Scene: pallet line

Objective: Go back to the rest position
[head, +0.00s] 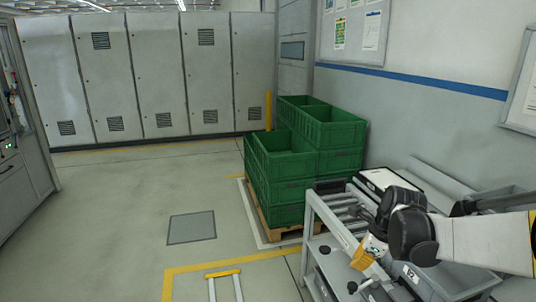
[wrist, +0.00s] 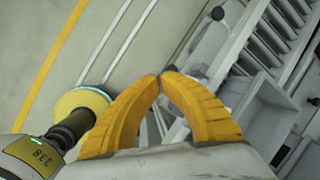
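My gripper (wrist: 163,75) shows in the wrist view with its two yellow ribbed fingers curved in until their tips meet. Nothing shows between the tips; floor and grey metal show through the gap behind them. In the head view my gripper (head: 362,262) is at the lower right, small and partly hidden, in front of the roller conveyor (head: 345,215). My arm reaches in from the right edge.
Green crates (head: 283,165) are stacked on a wooden pallet (head: 262,215) beside the conveyor. A grey bin (head: 432,282) lies close below my arm; it also shows in the wrist view (wrist: 262,105). Grey cabinets (head: 155,75) line the back. The floor at left is clear.

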